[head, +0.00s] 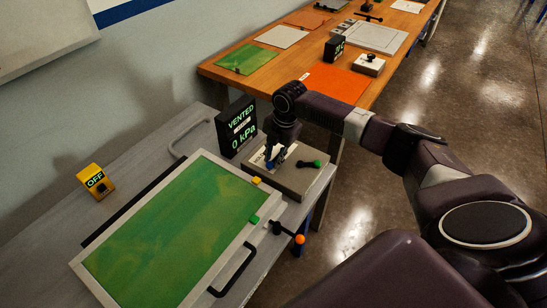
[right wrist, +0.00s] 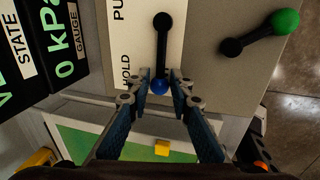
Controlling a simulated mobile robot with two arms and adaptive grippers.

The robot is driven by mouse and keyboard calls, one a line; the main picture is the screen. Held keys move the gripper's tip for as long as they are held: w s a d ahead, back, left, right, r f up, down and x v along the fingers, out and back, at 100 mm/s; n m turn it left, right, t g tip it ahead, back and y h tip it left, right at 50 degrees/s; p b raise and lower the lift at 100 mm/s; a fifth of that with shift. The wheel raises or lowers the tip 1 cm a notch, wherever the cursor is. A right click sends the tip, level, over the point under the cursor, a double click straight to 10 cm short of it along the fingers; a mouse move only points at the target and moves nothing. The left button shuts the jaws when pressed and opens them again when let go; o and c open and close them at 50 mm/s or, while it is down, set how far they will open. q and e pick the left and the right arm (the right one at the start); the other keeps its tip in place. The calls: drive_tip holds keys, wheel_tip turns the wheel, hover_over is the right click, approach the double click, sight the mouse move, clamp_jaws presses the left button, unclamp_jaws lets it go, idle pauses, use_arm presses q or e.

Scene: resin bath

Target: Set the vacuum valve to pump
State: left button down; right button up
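The vacuum valve is a black lever with a blue knob (right wrist: 159,86) on a grey box (right wrist: 225,60). Beside it is a white label strip (right wrist: 128,45) reading "PU..." and "HOLD"; the rest is cut off or hidden. The lever's knob end lies near "HOLD". My right gripper (right wrist: 160,76) is open, with one finger on each side of the blue knob; I cannot tell if either finger touches it. In the head view my right gripper (head: 275,162) is down over the left part of the box (head: 300,184). My left gripper is out of view.
A second lever with a green knob (right wrist: 285,21) is on the same box. A black display (head: 236,127) reads "VENTED" and "0 kPa". A framed green panel (head: 180,235), an orange-knobbed lever (head: 299,239) and a yellow "OFF" box (head: 96,182) are nearby.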

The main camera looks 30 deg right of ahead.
clamp_jaws()
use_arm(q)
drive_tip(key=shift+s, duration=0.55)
